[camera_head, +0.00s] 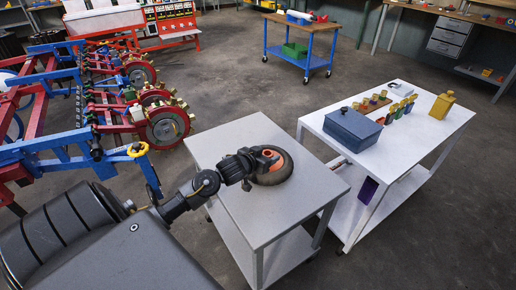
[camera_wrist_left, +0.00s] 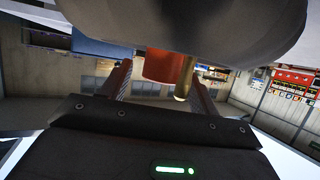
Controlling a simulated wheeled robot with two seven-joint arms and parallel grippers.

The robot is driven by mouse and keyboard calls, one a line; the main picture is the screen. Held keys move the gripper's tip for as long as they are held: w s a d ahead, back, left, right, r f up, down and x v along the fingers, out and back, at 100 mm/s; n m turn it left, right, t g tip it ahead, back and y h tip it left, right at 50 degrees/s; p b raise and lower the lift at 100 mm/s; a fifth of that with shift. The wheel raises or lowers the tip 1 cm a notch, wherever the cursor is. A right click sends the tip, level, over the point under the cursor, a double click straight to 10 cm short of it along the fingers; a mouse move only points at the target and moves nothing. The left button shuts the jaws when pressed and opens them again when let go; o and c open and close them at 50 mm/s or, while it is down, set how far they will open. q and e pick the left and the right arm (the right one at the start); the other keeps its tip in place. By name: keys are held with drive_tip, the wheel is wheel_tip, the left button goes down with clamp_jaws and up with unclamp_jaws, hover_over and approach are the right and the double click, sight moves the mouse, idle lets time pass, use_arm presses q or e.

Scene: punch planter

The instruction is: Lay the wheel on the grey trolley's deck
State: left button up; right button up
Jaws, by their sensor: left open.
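The wheel (camera_head: 284,168), a black tyre with an orange hub, lies about flat on the deck of the grey trolley (camera_head: 314,188), near the middle. My left gripper (camera_head: 262,160) reaches in from the left and is at the wheel's hub. In the left wrist view the dark tyre (camera_wrist_left: 190,25) fills the top. The orange-red hub (camera_wrist_left: 162,66) and a brass pin (camera_wrist_left: 185,80) show between the spread fingers of my left gripper (camera_wrist_left: 160,84). The underside of the wheel is hidden. My right gripper is in neither view.
A red and blue planter machine (camera_head: 75,150) is at left. A blue trolley (camera_head: 300,40) is behind. The deck's front and left are bare.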

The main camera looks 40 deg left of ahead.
use_arm(q)
drive_tip(key=p+v, duration=0.1)
drive_tip(key=v, duration=0.9)
drive_tip(key=shift+s+r, duration=0.15)
drive_tip(key=shift+s, duration=0.25)
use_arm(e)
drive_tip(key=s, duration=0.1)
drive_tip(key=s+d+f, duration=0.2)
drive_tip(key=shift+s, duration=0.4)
